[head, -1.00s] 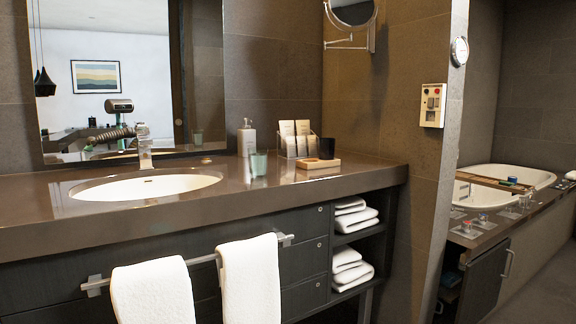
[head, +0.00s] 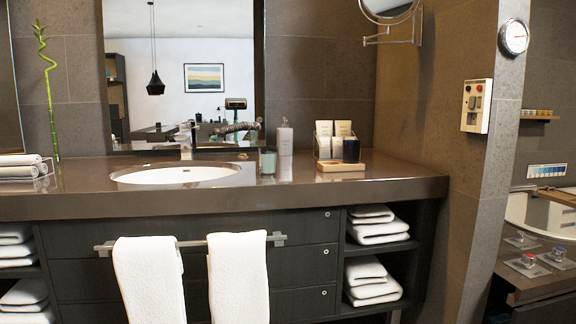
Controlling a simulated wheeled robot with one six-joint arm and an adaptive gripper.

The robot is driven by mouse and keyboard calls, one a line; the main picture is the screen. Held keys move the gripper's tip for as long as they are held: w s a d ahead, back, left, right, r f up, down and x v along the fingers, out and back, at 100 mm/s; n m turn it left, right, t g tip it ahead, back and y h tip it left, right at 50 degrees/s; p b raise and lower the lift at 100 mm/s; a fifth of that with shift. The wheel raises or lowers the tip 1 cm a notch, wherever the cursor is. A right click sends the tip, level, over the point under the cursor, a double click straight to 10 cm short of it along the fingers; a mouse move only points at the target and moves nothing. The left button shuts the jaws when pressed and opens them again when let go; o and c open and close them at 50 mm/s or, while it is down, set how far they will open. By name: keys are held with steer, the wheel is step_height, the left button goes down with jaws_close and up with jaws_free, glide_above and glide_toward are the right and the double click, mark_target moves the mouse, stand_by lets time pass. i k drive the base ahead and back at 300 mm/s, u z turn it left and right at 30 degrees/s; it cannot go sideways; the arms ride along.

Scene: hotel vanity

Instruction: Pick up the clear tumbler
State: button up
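A translucent, greenish tumbler (head: 267,160) stands upright on the brown vanity counter (head: 405,187), just right of the sink basin. It looks empty. It is the only see-through glass I can make out on the counter. A pale pump bottle (head: 284,137) stands close by, to its right and behind. My gripper is not directly in view. The mirror (head: 185,85) reflects a dark arm-like shape low down, too small to show finger state.
A wooden tray (head: 341,166), a dark cup (head: 351,150) and upright cards (head: 333,130) stand right of the tumbler. The faucet (head: 185,142) stands left. White towels (head: 238,275) hang in front. The counter's front strip is clear.

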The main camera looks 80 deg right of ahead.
mark_target(268, 155)
steer(key=z, duration=1.65)
